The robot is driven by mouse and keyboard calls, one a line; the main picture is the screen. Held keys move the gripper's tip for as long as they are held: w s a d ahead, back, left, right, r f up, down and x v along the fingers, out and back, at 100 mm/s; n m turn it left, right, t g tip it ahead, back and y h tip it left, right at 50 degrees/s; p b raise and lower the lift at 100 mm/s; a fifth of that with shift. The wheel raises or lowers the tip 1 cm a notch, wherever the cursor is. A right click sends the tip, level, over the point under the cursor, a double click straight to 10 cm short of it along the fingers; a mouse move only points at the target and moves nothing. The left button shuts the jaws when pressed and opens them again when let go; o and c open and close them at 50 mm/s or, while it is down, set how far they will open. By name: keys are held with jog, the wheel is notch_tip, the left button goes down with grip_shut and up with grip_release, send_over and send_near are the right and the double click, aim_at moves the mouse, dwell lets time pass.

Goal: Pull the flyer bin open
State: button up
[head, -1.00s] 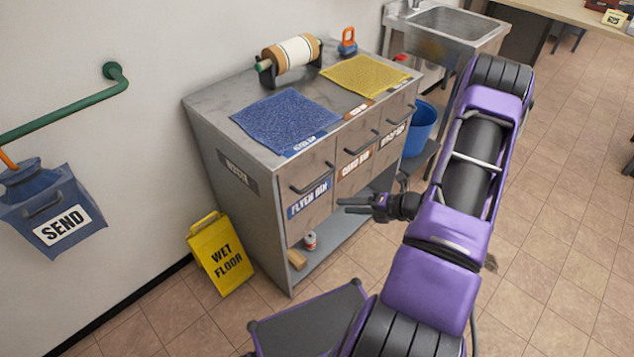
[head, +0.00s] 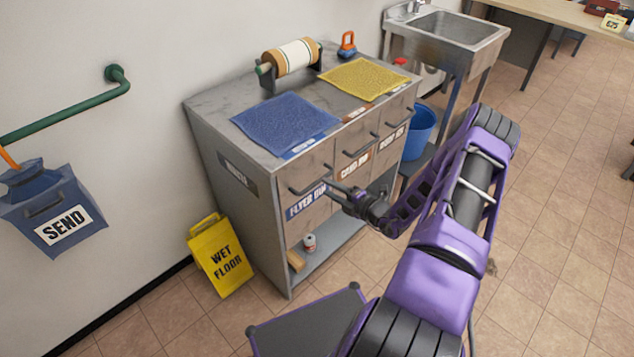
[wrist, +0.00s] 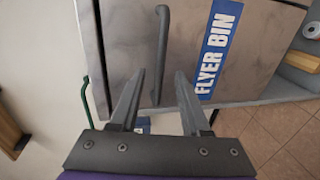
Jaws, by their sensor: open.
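The flyer bin (head: 300,185) is the leftmost front of the grey cabinet, with a blue "FLYER BIN" label (head: 306,199) and a dark bar handle (head: 311,187). It looks closed. In the wrist view the handle (wrist: 162,50) stands upright in the picture, just ahead of the fingertips and roughly in line with the gap between them. My gripper (wrist: 160,85) is open and empty. In the head view my gripper (head: 333,188) is in front of the flyer bin, near the right end of its handle. I cannot tell whether it touches the handle.
Two more labelled bin fronts with handles (head: 361,150) are to the right. An open shelf (head: 335,240) below holds a small can (head: 309,242). A yellow wet-floor sign (head: 220,255) stands left of the cabinet. A blue bucket (head: 420,130) is beyond it.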

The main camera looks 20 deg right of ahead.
aim_at(319, 182)
jog(key=x, duration=0.6)
grip_shut()
jog(key=shift+r, duration=0.1)
dwell(1.2)
